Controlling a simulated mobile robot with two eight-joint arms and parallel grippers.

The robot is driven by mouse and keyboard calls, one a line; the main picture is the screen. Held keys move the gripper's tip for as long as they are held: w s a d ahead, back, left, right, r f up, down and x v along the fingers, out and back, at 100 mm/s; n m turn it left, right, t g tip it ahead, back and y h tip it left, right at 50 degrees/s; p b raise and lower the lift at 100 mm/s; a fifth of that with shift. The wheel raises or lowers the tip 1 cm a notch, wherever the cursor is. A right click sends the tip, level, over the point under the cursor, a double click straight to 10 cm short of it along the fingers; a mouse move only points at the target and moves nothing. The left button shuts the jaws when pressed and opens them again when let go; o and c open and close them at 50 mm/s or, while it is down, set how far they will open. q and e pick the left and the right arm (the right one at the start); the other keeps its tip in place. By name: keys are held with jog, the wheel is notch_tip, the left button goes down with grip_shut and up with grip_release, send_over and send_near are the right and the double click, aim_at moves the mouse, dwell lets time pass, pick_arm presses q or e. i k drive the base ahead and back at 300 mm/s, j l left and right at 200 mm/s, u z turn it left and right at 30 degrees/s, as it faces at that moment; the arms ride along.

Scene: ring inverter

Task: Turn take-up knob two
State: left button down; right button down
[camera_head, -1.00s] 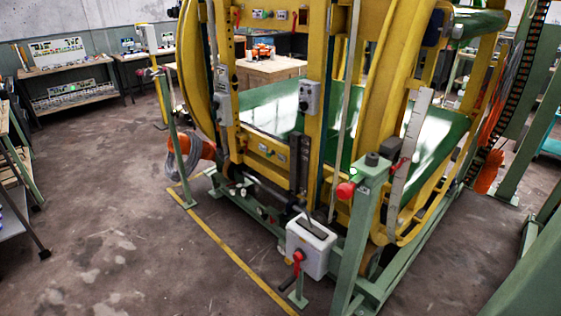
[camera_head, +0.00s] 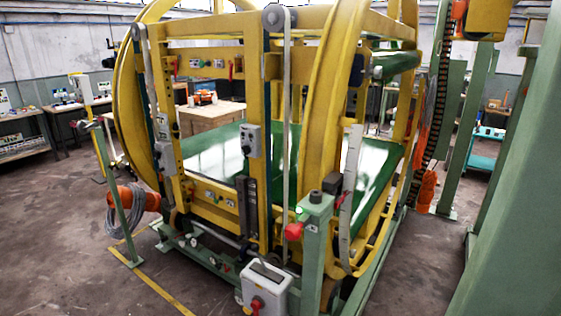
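The yellow ring inverter (camera_head: 324,110) stands in the middle of the head view, with a green belt bed (camera_head: 215,158) inside it. A red knob (camera_head: 293,231) sits near the top of the green post in front. Small red and dark knobs or switches show on the upper yellow crossbar (camera_head: 205,65), and others on the lower crossbar (camera_head: 215,194). A grey box with a dial (camera_head: 249,140) is on the front yellow post. I cannot tell which of these is take-up knob two. Neither of my grippers is in view.
A white box with a red switch (camera_head: 264,287) stands low in front of the inverter. A green stand (camera_head: 118,200) and an orange part with coiled cable (camera_head: 128,199) are at left. Large green columns (camera_head: 515,190) fill the right. Open floor (camera_head: 60,240) lies at left.

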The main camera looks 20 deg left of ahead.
aim_at(352, 254)
jog(key=i+j+u, duration=0.25)
jog(key=i+j, duration=0.2)
jog(key=i+j+u, duration=0.25)
jog(key=i, duration=0.35)
